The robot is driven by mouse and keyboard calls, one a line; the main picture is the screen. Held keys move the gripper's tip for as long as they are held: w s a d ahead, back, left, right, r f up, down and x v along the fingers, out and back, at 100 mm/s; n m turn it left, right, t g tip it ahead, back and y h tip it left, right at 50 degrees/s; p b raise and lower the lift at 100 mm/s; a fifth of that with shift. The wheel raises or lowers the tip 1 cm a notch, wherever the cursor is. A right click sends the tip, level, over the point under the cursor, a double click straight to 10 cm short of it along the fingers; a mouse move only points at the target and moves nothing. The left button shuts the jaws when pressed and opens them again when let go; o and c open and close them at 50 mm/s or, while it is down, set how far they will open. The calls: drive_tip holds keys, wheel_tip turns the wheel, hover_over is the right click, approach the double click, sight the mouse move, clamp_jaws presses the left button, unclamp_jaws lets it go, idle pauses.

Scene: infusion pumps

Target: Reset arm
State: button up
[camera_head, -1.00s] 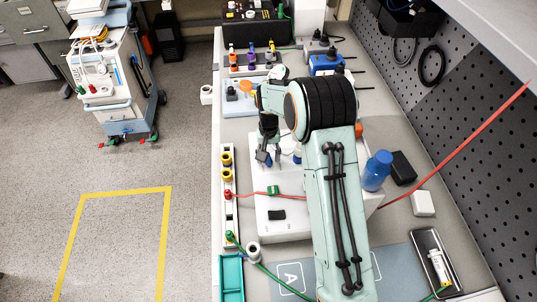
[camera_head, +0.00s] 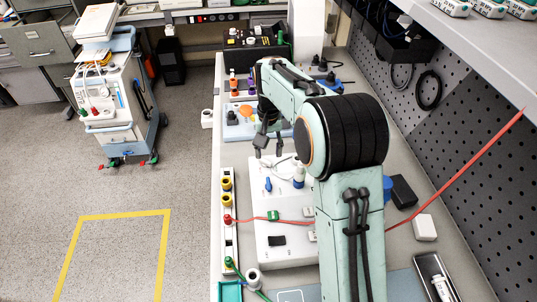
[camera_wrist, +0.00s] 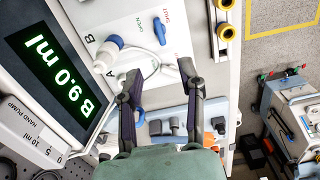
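My gripper (camera_head: 268,148) hangs above the far edge of the white panel box (camera_head: 275,222) on the bench. In the wrist view my gripper (camera_wrist: 155,82) has its two dark fingers spread apart, with nothing between them. A small blue lever (camera_head: 268,185) stands on the panel. In the wrist view the blue lever (camera_wrist: 159,30) sits between the printed words OPEN and SHUT, apart from the fingers. A white and blue connector (camera_head: 299,176) with a pale tube stands beside it. A dark display (camera_wrist: 55,62) reads "B 9.0 ml" in green. My arm hides part of the panel.
A rail with yellow and red sockets (camera_head: 226,200) runs along the bench's left edge. A red cord (camera_head: 465,170) crosses at right. A row of small bottles (camera_head: 233,83) stands behind my gripper. A cart (camera_head: 115,110) stands on the floor at left.

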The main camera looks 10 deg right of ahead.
idle(0.3)
drive_tip(key=s+d+r+t, duration=0.1)
drive_tip(key=s+r, duration=0.3)
drive_tip(key=r, duration=0.3)
drive_tip(key=s+d+r+t, duration=0.2)
drive_tip(key=s+r, duration=0.2)
drive_tip(key=r, duration=0.2)
drive_tip(key=s+f+g, duration=0.1)
drive_tip(key=s+f, duration=0.3)
drive_tip(key=s, duration=0.7)
drive_tip(key=s+f+n+g, duration=0.1)
drive_tip(key=s+f, duration=0.3)
drive_tip(key=s, duration=0.8)
drive_tip(key=shift+s+a+g+y, duration=0.15)
drive_tip(key=shift+a+g+y, duration=0.05)
drive_tip(key=shift+g+y, duration=0.25)
